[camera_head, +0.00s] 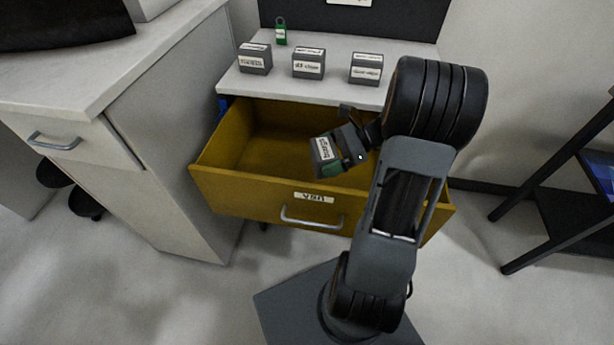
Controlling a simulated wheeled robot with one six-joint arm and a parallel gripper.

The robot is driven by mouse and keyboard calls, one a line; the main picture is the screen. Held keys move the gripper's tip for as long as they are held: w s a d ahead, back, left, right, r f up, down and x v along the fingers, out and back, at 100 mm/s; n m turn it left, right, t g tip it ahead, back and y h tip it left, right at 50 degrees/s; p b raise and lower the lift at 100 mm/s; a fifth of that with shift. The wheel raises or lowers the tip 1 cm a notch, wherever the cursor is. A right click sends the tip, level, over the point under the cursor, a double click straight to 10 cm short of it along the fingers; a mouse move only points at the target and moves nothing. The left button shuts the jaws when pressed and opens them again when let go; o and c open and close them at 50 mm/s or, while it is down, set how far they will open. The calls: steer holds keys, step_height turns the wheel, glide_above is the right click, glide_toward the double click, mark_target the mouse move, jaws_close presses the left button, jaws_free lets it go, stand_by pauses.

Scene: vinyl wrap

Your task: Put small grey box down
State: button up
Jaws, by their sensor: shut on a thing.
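A small grey box with a white label (324,149) is held in my gripper (345,147), tilted, above the open yellow drawer (215,190). My gripper is shut on it, and the arm reaches in from the right. The finger on the far side of the box is partly hidden. A green patch shows at the lower side of the box; I cannot tell what it belongs to. The visible part of the drawer's floor is bare; its right part is hidden behind my arm.
Three similar labelled grey boxes (255,58), (308,63), (366,69) stand in a row on the light top (335,85) above the drawer. A green padlock (281,36) stands behind them. A white cabinet (150,120) is at left, a dark shelf rack (560,205) at right.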

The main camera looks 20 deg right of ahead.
steer(key=w+a+f+b, duration=0.2)
steer(key=w+a+f, duration=0.6)
steer(key=a, duration=0.1)
steer(key=shift+w+f, duration=0.25)
steer(key=shift+f, duration=0.1)
steer(key=shift+w+a+f+b, duration=0.15)
steer(key=shift+f+b, duration=0.2)
steer(key=shift+f, duration=0.65)
steer(key=shift+w+a+f+b, duration=0.1)
steer(key=shift+f+b, duration=0.25)
steer(key=shift+f, duration=0.6)
steer(key=shift+f, duration=0.1)
steer(key=o, duration=0.7)
steer(key=shift+d+r, duration=0.2)
steer(key=shift+d, duration=0.05)
steer(key=p+v, duration=0.1)
steer(key=v, duration=1)
steer(key=shift+s+d+p, duration=0.15)
steer(key=shift+d+p, duration=0.1)
steer(key=shift+p, duration=0.1)
